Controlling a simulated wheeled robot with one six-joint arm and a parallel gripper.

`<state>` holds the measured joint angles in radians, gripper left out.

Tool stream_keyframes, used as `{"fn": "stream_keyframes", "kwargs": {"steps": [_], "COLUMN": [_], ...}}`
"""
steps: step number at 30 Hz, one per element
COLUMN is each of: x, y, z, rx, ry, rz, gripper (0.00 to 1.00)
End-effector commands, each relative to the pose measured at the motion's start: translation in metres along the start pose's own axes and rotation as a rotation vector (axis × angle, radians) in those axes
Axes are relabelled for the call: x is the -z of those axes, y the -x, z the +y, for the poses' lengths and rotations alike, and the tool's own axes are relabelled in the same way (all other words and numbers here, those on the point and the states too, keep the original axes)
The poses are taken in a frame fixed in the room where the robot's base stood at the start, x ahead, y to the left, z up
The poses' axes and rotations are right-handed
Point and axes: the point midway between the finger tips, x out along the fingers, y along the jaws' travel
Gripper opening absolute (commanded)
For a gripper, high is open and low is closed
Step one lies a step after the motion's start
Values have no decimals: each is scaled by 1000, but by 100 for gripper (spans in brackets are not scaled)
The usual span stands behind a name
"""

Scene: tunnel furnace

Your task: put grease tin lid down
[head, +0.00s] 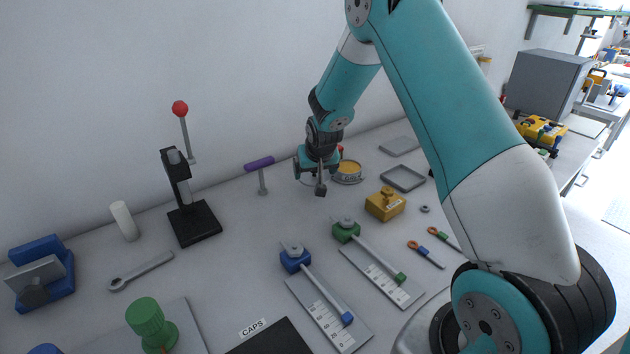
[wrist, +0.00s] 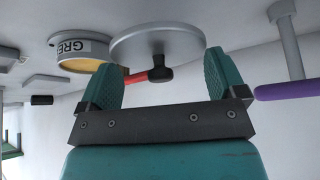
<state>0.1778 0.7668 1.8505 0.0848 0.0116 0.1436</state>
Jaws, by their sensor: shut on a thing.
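The grease tin lid is a flat grey disc (wrist: 157,42) with a black knob in the wrist view. The grease tin (wrist: 70,48), with a "GRE" label, stands close beside the lid. In the head view the tin (head: 348,178) is open, with yellow-orange grease showing, just right of my gripper (head: 310,180). The gripper mostly hides the lid there.
A purple-handled tool (head: 261,171) stands left of my gripper. A grey tray (head: 403,178) and a yellow block (head: 385,206) lie to the right. A lever press (head: 192,210) with a red ball stands further left.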

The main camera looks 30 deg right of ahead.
Motion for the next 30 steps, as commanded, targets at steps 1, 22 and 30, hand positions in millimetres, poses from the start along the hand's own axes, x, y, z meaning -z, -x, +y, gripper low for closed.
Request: {"fn": "stream_keyframes", "kwargs": {"steps": [1, 22, 30], "x": [-2, -24, -23], "y": [-3, -42, -40], "z": [0, 0, 0], "rx": [0, 0, 0], "ry": [0, -1, -1], "rz": [0, 1, 1], "gripper": [67, 67, 100]}}
